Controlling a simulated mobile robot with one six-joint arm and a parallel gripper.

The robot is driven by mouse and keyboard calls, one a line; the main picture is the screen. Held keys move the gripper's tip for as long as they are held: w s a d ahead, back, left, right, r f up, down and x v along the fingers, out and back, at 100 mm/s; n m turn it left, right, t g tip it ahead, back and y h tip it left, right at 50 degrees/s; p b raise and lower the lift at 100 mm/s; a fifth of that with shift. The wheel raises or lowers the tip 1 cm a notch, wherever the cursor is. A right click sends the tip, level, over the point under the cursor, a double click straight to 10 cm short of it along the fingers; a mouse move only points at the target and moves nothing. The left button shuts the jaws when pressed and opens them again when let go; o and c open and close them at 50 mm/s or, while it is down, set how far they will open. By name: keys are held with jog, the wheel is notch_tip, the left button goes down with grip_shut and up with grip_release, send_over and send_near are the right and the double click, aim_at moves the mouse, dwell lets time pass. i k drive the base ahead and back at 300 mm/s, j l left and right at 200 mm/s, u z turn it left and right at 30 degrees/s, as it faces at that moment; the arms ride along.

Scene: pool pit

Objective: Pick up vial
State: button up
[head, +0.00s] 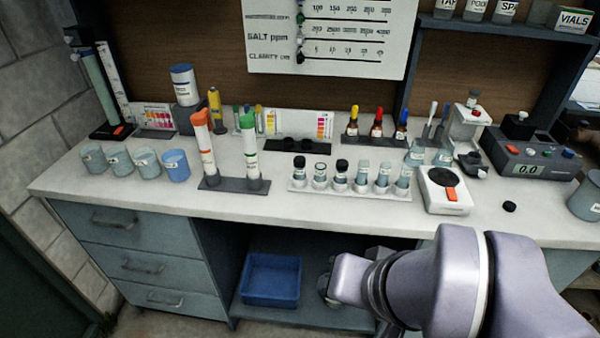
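Several small glass vials stand upright in a white rack (300,188) on the counter, in the head view. The leftmost vial (299,171) and the third vial (341,171) have black caps. The vials on the right side of the rack, such as this pale one (383,177), show no black cap. My gripper (326,286) is low in front of the counter, below the rack and apart from the vials. My arm largely hides it, so its fingers cannot be made out.
A white device (445,194) sits right of the rack, with a loose black cap (509,206) beyond it. Two tall tubes (206,145) (248,148) stand left, near several cups (174,165). A blue bin (271,280) is on the shelf below. The counter's front edge is mostly clear.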

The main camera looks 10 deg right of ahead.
aim_at(321, 167)
jog(key=i+l+u, duration=0.45)
jog(key=l, duration=0.2)
jog(key=i+l+u, duration=0.25)
jog(key=k+l, duration=0.1)
